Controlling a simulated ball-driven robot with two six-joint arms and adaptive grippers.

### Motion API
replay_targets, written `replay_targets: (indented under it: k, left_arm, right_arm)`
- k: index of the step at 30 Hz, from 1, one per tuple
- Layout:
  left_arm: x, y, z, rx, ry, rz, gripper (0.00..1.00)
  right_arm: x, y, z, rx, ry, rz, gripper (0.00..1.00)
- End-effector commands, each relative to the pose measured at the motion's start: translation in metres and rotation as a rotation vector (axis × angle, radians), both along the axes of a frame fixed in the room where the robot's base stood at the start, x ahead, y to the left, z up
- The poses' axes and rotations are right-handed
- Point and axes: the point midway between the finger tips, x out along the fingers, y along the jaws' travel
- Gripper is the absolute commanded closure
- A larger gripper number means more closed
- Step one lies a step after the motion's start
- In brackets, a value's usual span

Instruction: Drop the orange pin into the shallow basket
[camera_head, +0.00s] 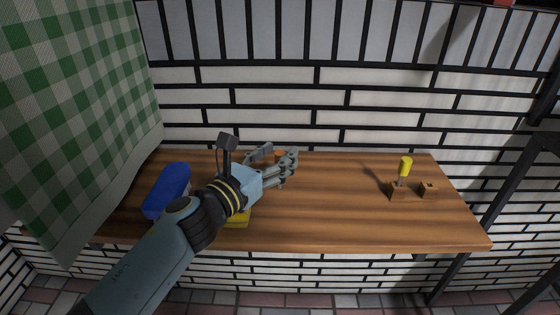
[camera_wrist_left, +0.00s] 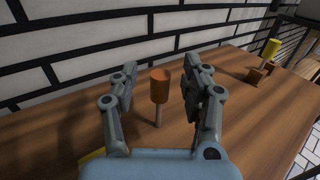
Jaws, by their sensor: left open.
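My left gripper (camera_head: 279,159) is open, with a finger on each side of the pin in the wrist view. I see no clear contact. A yellow object (camera_head: 238,218) is mostly hidden under my left wrist; a blue box-like object (camera_head: 167,190) stands left of it. I cannot tell which is the shallow basket. My right gripper is not in view.
A yellow-headed pin (camera_head: 405,167) stands in a small wooden block (camera_head: 399,190) at the table's right, beside another block (camera_head: 429,189). A green checked cloth (camera_head: 80,110) hangs at the left. The wooden table (camera_head: 345,220) is clear in the middle. A brick wall stands behind.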

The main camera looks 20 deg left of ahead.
Motion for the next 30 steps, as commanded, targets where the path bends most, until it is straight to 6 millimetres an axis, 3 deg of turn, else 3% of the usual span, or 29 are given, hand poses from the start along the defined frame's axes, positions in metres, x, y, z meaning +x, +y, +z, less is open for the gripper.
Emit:
replay_targets:
  k: [8,19,30]
  left_arm:
    - [0.0045,-0.0017,-0.0003,0.0,0.001,0.0,0.53]
    - [0.0042,-0.0016,-0.0003,0.0,0.001,0.0,1.0]
    - [0.0046,-0.0007,0.0012,0.0,0.0,0.0,1.0]
  right_arm:
    - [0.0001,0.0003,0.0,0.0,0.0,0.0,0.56]
    - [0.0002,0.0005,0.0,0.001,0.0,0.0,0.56]
    - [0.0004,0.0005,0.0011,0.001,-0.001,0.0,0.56]
